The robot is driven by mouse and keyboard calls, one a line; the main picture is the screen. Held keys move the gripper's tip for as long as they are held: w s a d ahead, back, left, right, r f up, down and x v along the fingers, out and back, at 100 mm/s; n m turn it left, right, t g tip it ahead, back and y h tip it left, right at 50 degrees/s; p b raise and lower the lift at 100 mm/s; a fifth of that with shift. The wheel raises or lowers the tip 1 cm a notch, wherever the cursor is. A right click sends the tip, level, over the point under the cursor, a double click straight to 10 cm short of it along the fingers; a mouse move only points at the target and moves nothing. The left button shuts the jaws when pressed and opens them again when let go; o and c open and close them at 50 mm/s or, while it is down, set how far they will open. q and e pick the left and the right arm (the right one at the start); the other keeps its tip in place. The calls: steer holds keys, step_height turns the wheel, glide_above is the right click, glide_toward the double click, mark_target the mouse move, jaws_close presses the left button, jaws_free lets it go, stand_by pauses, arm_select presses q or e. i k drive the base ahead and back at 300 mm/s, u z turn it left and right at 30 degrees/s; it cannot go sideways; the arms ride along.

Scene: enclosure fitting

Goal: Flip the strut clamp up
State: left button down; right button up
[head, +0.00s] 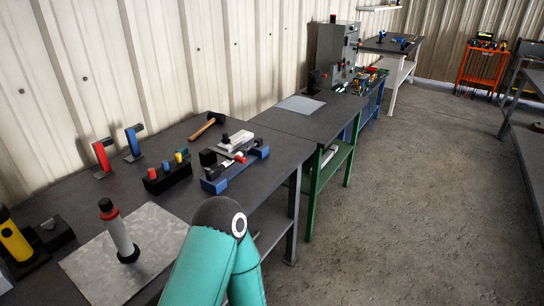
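A fixture with a blue base (240,172) stands near the right edge of the closest bench. It carries a grey block (236,140) and a small red-tipped part (240,158). I cannot tell for certain which part is the strut clamp, nor whether it is up or down; it is too small here. A teal arm of mine with a black elbow joint rises from the bottom middle, in front of the bench edge. Neither of my grippers shows in the head view.
On the near bench are a metal plate (91,261) with a white and red cylinder (118,235), a black holder with coloured tops (166,175), red (102,158) and blue (133,142) stands, and a hammer (206,125). More benches continue behind. The floor at right is clear.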

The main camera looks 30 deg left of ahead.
mark_target(230, 156)
steer(key=u, duration=0.15)
steer(key=i, duration=0.9)
steer(key=u, duration=0.65)
